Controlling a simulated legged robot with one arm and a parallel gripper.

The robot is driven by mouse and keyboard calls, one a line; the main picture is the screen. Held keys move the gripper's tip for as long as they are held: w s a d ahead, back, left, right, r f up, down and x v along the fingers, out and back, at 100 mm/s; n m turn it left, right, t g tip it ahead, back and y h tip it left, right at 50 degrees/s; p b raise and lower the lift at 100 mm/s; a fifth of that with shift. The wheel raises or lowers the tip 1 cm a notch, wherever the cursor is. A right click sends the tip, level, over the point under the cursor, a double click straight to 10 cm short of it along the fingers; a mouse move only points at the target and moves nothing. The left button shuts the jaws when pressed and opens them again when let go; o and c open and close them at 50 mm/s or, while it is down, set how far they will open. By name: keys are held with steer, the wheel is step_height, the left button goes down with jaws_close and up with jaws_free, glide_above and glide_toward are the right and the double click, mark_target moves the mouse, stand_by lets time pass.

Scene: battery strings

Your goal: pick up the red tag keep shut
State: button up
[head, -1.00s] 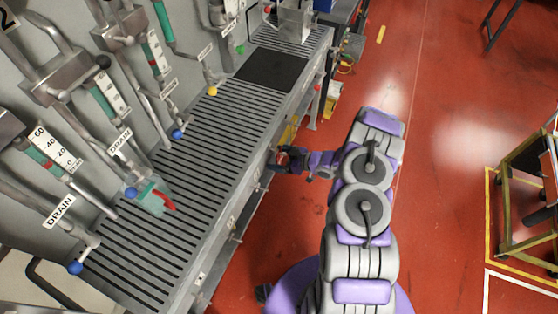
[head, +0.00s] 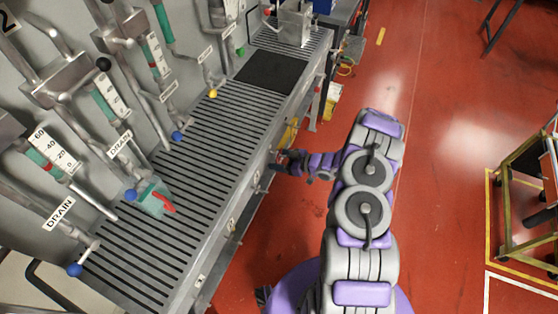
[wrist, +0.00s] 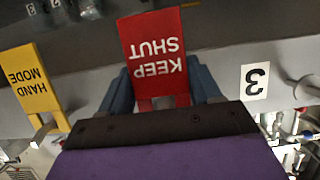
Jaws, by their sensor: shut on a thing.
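The red tag (wrist: 155,52) reads "KEEP SHUT", upside down in the wrist view. It stands between the two blue-grey fingers of my gripper (wrist: 162,92), which is shut on its lower part. In the head view my gripper (head: 282,162) is beside the front side of the slatted bench, below its top. The tag cannot be made out there.
A yellow tag (wrist: 33,80) reading "HAND MODE" is left of the red tag in the wrist view. A white label "3" (wrist: 255,82) is to the right. The slatted bench (head: 200,165) runs along the pipe wall. Red floor (head: 440,200) is open on the right.

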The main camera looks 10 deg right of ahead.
steer(key=shift+r, duration=0.55)
steer(key=shift+d+r+p, duration=0.2)
steer(key=shift+r+p, duration=0.1)
steer(key=shift+p, duration=0.1)
steer(key=s+d+p, duration=0.3)
steer(key=s+d, duration=0.8)
steer(key=d, duration=0.3)
steer(key=w+r+m+t+h, duration=0.4)
steer(key=w+r, duration=1.2)
steer(key=r, duration=0.5)
steer(key=s+a+r+m+h, duration=0.1)
steer(key=a+r, duration=0.3)
steer(key=r, duration=0.4)
steer(key=s+a+r+m+h, duration=0.1)
steer(key=a+r, duration=0.4)
steer(key=r, duration=0.2)
steer(key=a+r+m+t+h, duration=0.1)
steer(key=a+r, duration=0.4)
steer(key=r, duration=0.3)
steer(key=shift+s+a+r, duration=0.25)
steer(key=shift+s+r, duration=0.1)
steer(key=shift+s, duration=0.05)
steer(key=shift+f, duration=0.1)
